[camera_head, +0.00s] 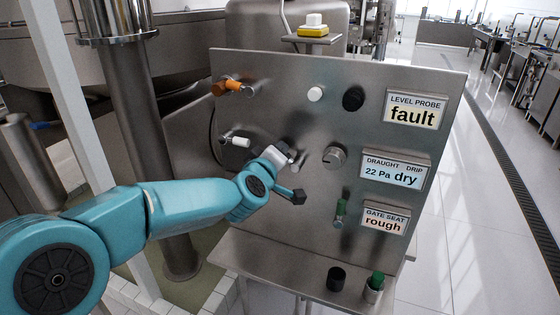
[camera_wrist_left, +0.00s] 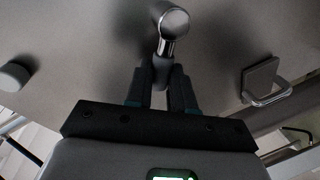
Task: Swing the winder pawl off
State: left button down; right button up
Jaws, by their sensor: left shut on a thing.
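A steel panel (camera_head: 320,110) stands upright in front of me. My left gripper (camera_head: 287,160) is at its lower middle, close against its face, partly hidden by its own wrist. In the left wrist view its fingers (camera_wrist_left: 160,92) are closed around a small grey lever (camera_wrist_left: 161,70), which I take as the winder pawl. A round chrome end (camera_wrist_left: 174,22) shows just beyond the fingertips. My right gripper is not in view.
The panel carries an orange handle (camera_head: 228,86), a white-tipped handle (camera_head: 238,141), a round knob (camera_head: 334,156) and a green-handled lever (camera_head: 340,208). Signs read level probe fault (camera_head: 413,110), draught 22 Pa, drip dry (camera_head: 394,171) and gate seat rough (camera_head: 385,219). A steel shelf (camera_head: 270,262) juts out below.

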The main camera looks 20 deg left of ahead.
pick_arm(q)
jog(key=shift+a+f+n+b, duration=0.15)
jog(key=shift+f+n+b, duration=0.05)
jog(key=shift+n+b, duration=0.2)
dwell(0.3)
jog(key=c, duration=1)
grip_release()
jog(key=shift+w, duration=0.1)
jog(key=shift+o, duration=0.2)
jog(key=s+r, duration=0.2)
jog(key=s, duration=1.4)
jog(key=shift+d+r+p, duration=0.35)
jog(key=shift+d, duration=0.1)
